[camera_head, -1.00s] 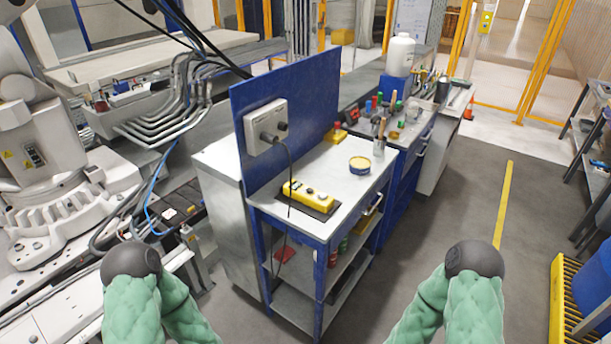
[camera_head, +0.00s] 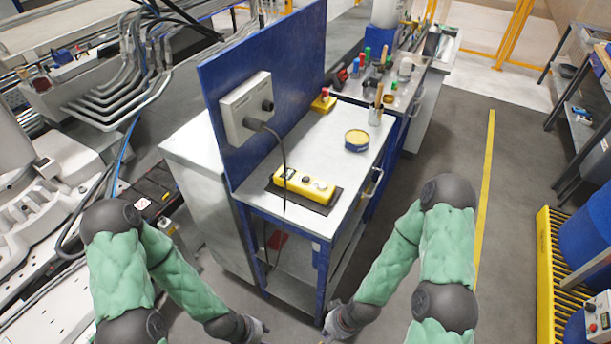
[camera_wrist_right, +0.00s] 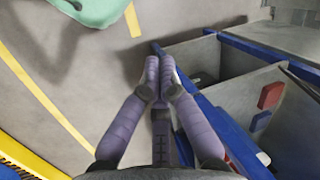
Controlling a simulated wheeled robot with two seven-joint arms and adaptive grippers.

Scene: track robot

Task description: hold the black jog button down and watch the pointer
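A yellow control box (camera_head: 304,184) with a few small buttons lies on a dark mat (camera_head: 325,206) on the grey bench top. Its buttons are too small to tell which is the black jog button. I cannot make out a pointer. A grey wall box (camera_head: 246,107) with dark knobs is on the blue panel above, with a cable hanging down. My right gripper (camera_head: 328,334) is low in front of the bench, below the top; in the right wrist view its fingers (camera_wrist_right: 160,62) are together and empty. My left gripper (camera_head: 264,328) is low at the bottom edge, its fingers unclear.
A blue-and-yellow tin (camera_head: 357,141), a red button on a yellow base (camera_head: 323,101) and a brush pot (camera_head: 375,115) stand on the bench. The upright blue panel (camera_head: 270,85) closes the bench's left side. Open floor (camera_head: 425,170) lies to the right.

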